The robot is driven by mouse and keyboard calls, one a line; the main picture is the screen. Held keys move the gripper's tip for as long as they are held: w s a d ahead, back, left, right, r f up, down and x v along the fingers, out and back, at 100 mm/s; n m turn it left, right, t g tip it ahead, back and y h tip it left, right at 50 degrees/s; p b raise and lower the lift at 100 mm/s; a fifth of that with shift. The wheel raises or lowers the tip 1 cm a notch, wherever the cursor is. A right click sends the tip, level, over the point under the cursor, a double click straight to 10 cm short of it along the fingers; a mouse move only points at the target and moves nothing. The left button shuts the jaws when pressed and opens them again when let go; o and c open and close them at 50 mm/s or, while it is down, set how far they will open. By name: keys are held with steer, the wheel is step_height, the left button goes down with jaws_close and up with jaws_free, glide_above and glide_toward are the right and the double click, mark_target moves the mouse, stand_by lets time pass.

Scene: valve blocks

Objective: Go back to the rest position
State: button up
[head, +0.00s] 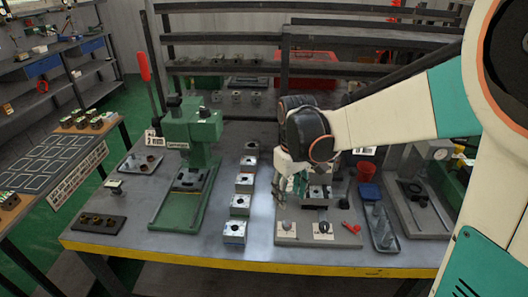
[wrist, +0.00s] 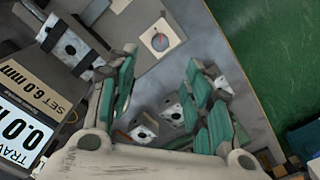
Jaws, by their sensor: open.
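My gripper (head: 298,186) hangs over the plate with fixtures (head: 335,236) at the middle right of the bench. In the wrist view its green-padded fingers (wrist: 163,95) stand wide apart, open, with nothing gripped between them. Small metal valve blocks (wrist: 143,131) show in the gap, below the fingers. My arm reaches in from the right in the head view and hides part of the bench behind it.
A green press (head: 190,135) with a red lever stands left of a row of valve blocks (head: 235,232). A display box (wrist: 22,110) is close to the fingers in the wrist view.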

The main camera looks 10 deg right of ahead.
steer(key=s+r+m+t, duration=0.2)
steer(key=s+r+t, duration=0.1)
steer(key=s, duration=0.5)
steer(key=s+r+m+t, duration=0.1)
steer(key=s+r+t, duration=0.3)
steer(key=s, duration=0.3)
steer(key=shift+s+a+r+m, duration=0.2)
steer(key=shift+s+r+m, duration=0.2)
steer(key=shift+r, duration=0.25)
stand_by(0.7)
